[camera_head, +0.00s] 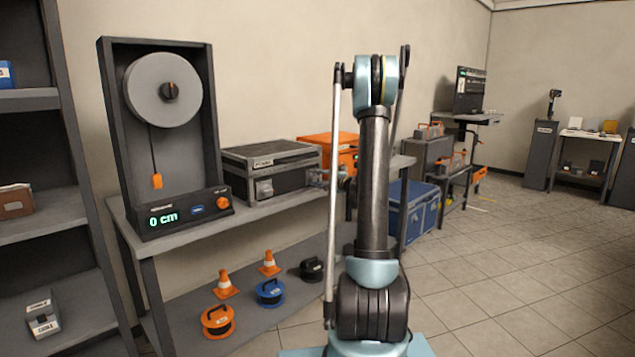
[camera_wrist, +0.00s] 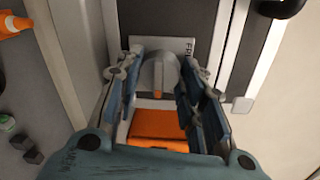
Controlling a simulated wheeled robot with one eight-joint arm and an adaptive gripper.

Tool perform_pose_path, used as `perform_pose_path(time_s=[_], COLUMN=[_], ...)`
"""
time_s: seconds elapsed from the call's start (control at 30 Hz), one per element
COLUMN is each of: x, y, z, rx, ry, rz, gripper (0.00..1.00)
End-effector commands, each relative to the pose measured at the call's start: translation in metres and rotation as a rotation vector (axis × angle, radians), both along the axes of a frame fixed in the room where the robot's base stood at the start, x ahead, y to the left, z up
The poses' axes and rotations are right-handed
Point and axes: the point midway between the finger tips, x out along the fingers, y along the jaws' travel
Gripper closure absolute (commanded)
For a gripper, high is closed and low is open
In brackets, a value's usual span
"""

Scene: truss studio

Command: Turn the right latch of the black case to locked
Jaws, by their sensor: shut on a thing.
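The black case (camera_head: 283,185) with pale metal edges stands shut on the shelf bench in the head view. Its left latch (camera_head: 264,188) shows on the front face. My gripper (camera_head: 320,177) is at the right end of that front, and it hides the right latch there. In the wrist view my gripper (camera_wrist: 158,82) has its two fingers on either side of the grey knob of the right latch (camera_wrist: 157,72), shut on it. The knob has an orange mark at one end. An orange panel (camera_wrist: 155,125) shows between the fingers, below the knob.
An orange case (camera_head: 315,140) stands close behind and right of the black case. A tall dial unit (camera_head: 150,225) reading 0 cm stands to its left. Orange cones (camera_head: 226,285) and cable reels (camera_head: 218,321) sit on the lower shelf. The tiled floor at right is open.

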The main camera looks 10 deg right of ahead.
Motion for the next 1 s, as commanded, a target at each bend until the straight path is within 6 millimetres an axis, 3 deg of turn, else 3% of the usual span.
perform_pose_path(time_s=[0.13,0.17,0.23,0.67,1.0], x=[-0.001,0.000,0.000,-0.004,-0.048], y=[0.001,0.001,0.001,-0.002,-0.035], z=[-0.001,-0.001,-0.001,0.000,0.004], rx=[-0.004,-0.004,-0.004,-0.002,-0.003], ry=[0.000,0.000,0.000,0.000,0.000], rz=[0.003,0.003,0.003,0.001,-0.002], gripper=[0.88,0.59,0.44,0.43,0.43])
